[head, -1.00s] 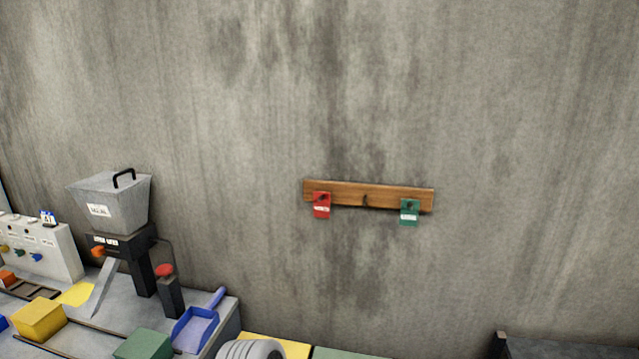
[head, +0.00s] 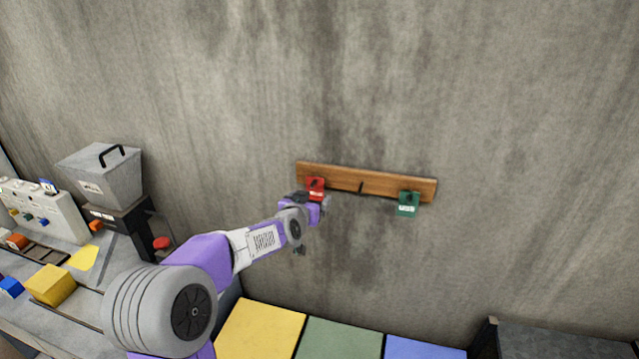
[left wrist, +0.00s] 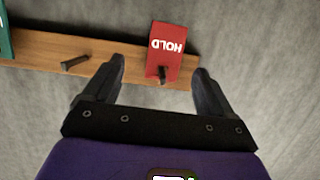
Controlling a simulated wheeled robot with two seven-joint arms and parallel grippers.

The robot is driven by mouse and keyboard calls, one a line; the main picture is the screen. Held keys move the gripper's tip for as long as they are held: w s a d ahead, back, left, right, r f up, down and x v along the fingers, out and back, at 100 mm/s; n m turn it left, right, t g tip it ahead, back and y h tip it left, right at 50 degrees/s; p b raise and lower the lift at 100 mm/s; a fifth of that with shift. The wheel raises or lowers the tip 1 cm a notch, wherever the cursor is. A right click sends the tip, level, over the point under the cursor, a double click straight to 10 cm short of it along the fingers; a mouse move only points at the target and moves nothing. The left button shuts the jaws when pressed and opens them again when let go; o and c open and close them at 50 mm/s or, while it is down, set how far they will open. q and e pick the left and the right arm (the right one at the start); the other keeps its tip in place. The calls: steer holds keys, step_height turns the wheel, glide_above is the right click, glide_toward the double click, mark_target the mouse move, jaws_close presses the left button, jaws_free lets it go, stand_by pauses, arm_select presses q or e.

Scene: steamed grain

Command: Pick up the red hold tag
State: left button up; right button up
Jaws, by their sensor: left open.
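The red hold tag (head: 315,186) hangs on the left peg of a wooden rack (head: 375,186) on the wall. In the left wrist view the tag (left wrist: 166,50) reads HOLD upside down, and its peg shows between my fingers. My left gripper (head: 322,200) is at the tag, partly covering its lower part in the head view. In the left wrist view my left gripper (left wrist: 160,75) is open, with one finger on each side of the tag and gaps on both sides. My right gripper is in neither view.
A green tag (head: 408,203) hangs on the right peg, and the middle peg (head: 361,187) is bare. A hopper machine (head: 103,175) stands at the left. Yellow (head: 260,330), green (head: 340,340) and blue (head: 422,348) panels lie below the rack.

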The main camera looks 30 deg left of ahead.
mark_target(315, 192)
arm_select(q)
steer(key=shift+x, duration=1.1)
steer(key=w, duration=0.1)
steer(key=w+a+f, duration=0.1)
steer(key=w, duration=0.1)
steer(key=shift+a+f+p, duration=0.25)
steer(key=shift+a+p, duration=0.05)
steer(key=shift+a, duration=0.05)
steer(key=shift+w+f, duration=0.15)
steer(key=shift+w, duration=0.4)
steer(key=shift+c, duration=0.3)
steer(key=c, duration=1.1)
steer(key=shift+o, duration=0.2)
